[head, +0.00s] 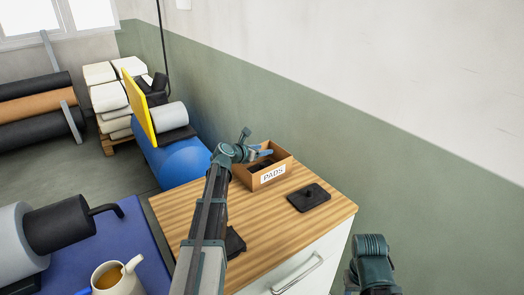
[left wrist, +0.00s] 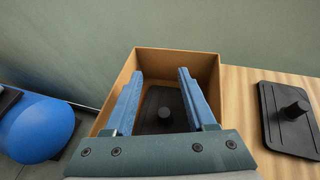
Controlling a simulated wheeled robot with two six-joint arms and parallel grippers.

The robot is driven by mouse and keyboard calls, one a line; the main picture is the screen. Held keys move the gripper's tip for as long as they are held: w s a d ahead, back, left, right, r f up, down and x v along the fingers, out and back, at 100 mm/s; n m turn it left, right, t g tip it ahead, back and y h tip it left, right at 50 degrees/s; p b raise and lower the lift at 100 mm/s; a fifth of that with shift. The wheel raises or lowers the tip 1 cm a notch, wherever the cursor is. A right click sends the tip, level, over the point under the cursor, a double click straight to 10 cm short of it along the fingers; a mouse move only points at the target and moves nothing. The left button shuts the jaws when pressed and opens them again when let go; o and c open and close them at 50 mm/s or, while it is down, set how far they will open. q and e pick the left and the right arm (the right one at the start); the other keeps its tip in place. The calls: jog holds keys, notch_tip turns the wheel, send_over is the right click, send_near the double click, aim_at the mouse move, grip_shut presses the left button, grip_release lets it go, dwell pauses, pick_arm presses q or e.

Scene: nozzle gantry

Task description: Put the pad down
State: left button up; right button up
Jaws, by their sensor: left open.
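The cardboard box labelled PADS (head: 272,179) stands on the wooden counter top. My left gripper (left wrist: 160,92) is over the box, its two blue fingers wide apart with nothing between them. In the left wrist view a black pad with a round knob (left wrist: 166,114) lies inside the box, below and between the fingers; the fingers do not grip it. A second black pad with a knob (head: 309,197) lies flat on the counter, right of the box. A dark piece (head: 235,242) beside my left arm is partly hidden. Only a teal part of my right arm shows.
The wooden counter (head: 285,232) has free room in front of the box, and the wall is close behind it. A blue surface at lower left holds a jug (head: 118,280) and rollers.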

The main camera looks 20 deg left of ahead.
pick_arm(q)
jog(key=p+v, duration=0.4)
jog(key=v, duration=0.8)
pick_arm(e)
notch_tip(320, 180, up, 5)
jog(key=shift+f, duration=0.2)
